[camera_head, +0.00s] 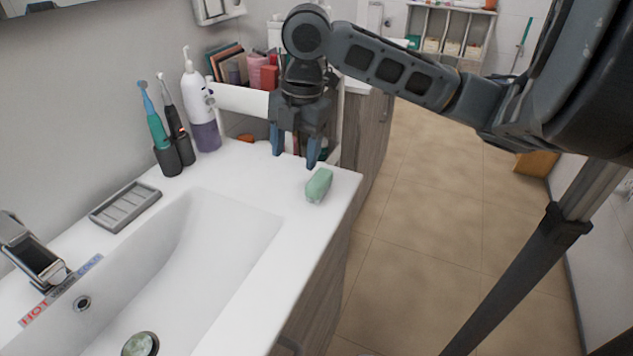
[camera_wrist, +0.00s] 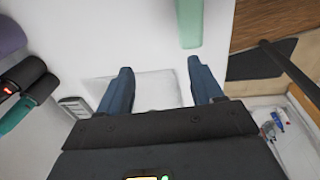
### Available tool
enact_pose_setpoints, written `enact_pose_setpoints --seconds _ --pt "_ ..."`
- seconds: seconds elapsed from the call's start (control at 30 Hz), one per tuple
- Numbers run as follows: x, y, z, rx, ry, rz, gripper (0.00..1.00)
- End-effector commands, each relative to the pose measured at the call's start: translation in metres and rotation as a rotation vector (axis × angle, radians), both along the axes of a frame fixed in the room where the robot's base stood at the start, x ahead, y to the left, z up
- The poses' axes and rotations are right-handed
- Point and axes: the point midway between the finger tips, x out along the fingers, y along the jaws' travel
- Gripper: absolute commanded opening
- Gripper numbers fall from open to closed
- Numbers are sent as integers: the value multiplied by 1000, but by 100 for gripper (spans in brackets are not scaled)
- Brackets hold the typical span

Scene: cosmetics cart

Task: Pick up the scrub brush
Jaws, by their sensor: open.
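A pale green, block-like object, which looks like the scrub brush (camera_head: 319,185), lies on the white counter near its right corner. Its bristles cannot be made out. In the wrist view the same green brush (camera_wrist: 190,22) shows at the top edge, partly cut off, above the right finger. My gripper (camera_head: 294,156) is over the back end of the counter, to the left of and behind the brush, fingers pointing down. Its blue fingers (camera_wrist: 159,66) are apart with nothing between them. The brush is outside the fingers, and no contact shows.
The sink basin (camera_head: 205,245) takes up the counter's front left. A grey soap dish (camera_head: 126,206), upright toothbrushes in dark holders (camera_head: 168,160) and a white and purple bottle (camera_head: 206,136) line the wall. A white cart (camera_head: 240,99) with cosmetics stands behind my gripper. Counter around the brush is clear.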

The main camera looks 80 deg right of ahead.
Motion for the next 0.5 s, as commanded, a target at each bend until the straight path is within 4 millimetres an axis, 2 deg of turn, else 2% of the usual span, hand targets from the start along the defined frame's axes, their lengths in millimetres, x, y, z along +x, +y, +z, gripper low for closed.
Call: enact_pose_setpoints --seconds 0.03,0.17,0.5 --pt "-17 -10 0 -15 51 -4 66" --pt "-40 -19 -3 -26 120 0 66" --pt "-43 -20 -32 -24 130 -1 66"
